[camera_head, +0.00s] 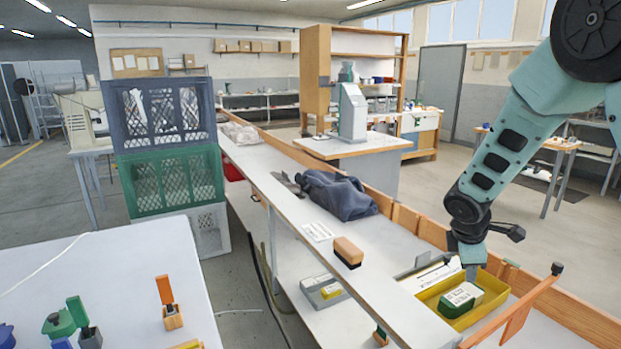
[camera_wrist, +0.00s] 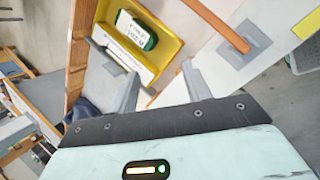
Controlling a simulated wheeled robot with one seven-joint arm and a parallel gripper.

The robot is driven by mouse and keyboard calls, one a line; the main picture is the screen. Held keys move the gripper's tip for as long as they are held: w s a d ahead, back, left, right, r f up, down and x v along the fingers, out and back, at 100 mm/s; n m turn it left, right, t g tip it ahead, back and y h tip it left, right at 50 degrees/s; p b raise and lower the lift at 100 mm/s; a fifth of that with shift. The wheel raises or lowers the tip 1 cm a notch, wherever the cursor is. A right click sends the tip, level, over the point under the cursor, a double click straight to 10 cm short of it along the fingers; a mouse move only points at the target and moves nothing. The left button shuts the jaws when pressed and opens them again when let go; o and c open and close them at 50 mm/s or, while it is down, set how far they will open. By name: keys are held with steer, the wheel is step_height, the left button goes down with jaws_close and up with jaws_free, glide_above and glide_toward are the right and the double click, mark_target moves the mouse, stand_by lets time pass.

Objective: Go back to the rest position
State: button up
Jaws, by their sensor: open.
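My gripper (camera_head: 472,268) is at the right in the head view, pointing down over the near end of the bench by a yellow tray (camera_head: 432,297). In the wrist view my gripper (camera_wrist: 160,72) has its two grey fingers spread apart, with nothing between them. A green and white box (camera_head: 461,299) with printed text lies in the yellow tray; it also shows in the wrist view (camera_wrist: 137,30), beyond the fingertips. I cannot tell how high the fingers are above the tray.
A wooden bar (camera_head: 515,309) slants beside the tray at the right. A wood-and-black block (camera_head: 348,252) and a dark cloth (camera_head: 338,195) lie on the white ledge. Stacked crates (camera_head: 168,178) stand at the left. A white table (camera_head: 110,285) with small coloured items is at the front left.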

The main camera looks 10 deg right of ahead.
steer(key=s+a+r+m+y, duration=0.2)
steer(key=s+a, duration=0.4)
steer(key=a, duration=0.3)
steer(key=s+a+r+m+y, duration=0.1)
steer(key=s+a+r, duration=0.2)
steer(key=s+a, duration=0.55)
steer(key=s+a+r+m+g, duration=0.1)
steer(key=s+a, duration=0.3)
steer(key=s, duration=0.4)
steer(key=s+a+r+m+g+y, duration=0.1)
steer(key=s+a+m, duration=0.1)
steer(key=s+a, duration=0.3)
steer(key=s, duration=0.4)
steer(key=shift+a+g+y, duration=0.15)
steer(key=shift+g+y, duration=0.15)
steer(key=shift+g, duration=0.1)
